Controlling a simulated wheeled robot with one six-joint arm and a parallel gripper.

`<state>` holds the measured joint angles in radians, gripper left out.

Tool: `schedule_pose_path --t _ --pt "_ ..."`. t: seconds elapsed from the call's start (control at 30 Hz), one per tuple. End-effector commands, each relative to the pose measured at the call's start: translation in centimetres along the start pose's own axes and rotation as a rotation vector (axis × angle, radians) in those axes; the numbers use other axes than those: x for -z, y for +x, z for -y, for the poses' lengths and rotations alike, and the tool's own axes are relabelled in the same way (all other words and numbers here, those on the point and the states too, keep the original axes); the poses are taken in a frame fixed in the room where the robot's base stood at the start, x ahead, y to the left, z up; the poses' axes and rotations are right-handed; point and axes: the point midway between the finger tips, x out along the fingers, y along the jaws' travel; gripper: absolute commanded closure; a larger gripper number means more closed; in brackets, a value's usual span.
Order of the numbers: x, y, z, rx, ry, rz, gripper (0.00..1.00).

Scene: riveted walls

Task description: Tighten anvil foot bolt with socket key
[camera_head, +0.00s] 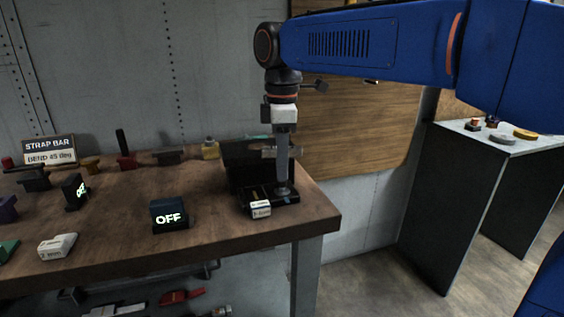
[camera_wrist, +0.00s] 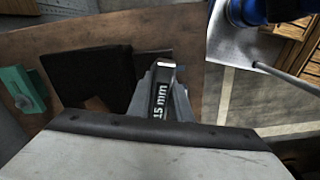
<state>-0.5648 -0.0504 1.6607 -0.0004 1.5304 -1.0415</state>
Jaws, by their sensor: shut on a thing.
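My gripper (camera_head: 283,128) points straight down above the right end of the workbench. In the wrist view its jaws (camera_wrist: 164,88) are closed around a socket key (camera_wrist: 161,101) marked "15 mm". In the head view the grey key (camera_head: 282,162) stands upright below the gripper. Its lower end meets the dark foot plate beside the black anvil (camera_head: 242,160). The anvil also shows as a dark block in the wrist view (camera_wrist: 90,72). The bolt is hidden under the key, so I cannot tell how well the socket sits on it.
The wooden bench (camera_head: 120,215) ends just right of the anvil. A small white labelled block (camera_head: 260,209) sits at the foot's front. An "OFF" display box (camera_head: 168,216) and a white block (camera_head: 57,246) stand left. A side table (camera_head: 475,138) is at right.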

Motion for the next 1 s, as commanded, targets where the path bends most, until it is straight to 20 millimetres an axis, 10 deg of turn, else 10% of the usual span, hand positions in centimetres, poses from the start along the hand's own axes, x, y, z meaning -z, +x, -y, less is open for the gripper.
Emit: schedule_pose_path --t 1.0 --pt "0.0 1.4 0.0 0.0 0.0 0.0 1.0"
